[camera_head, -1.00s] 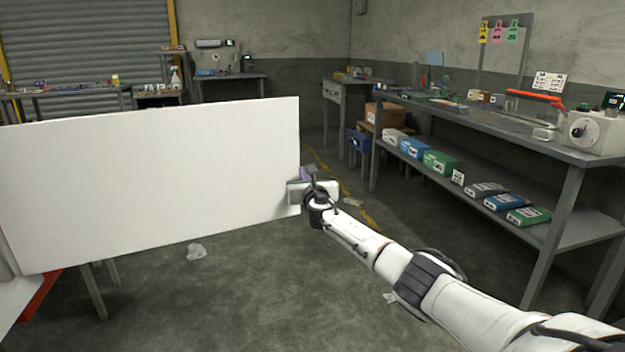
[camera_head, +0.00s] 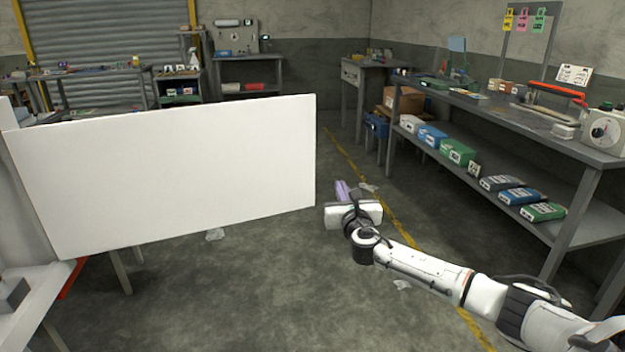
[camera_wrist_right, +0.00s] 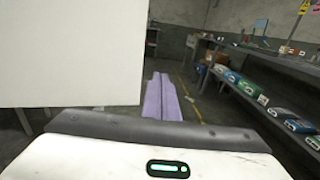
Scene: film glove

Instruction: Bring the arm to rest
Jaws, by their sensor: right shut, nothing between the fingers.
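My right arm reaches in from the lower right in the head view. Its gripper (camera_head: 342,190) is just right of the large white panel's right edge, apart from it and over the open floor. The purple fingers (camera_wrist_right: 162,98) lie together in the right wrist view, shut with nothing between them. The white panel (camera_head: 170,175) stands upright across the left of the head view, and it also fills the upper left of the right wrist view (camera_wrist_right: 70,50). My left gripper is not in view.
A grey shelf bench (camera_head: 510,110) runs along the right, with several boxes on its lower shelf and a dial device (camera_head: 603,128) on top. More benches stand at the back. The concrete floor (camera_head: 270,290) between panel and bench is mostly clear, with a few scraps and a yellow line.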

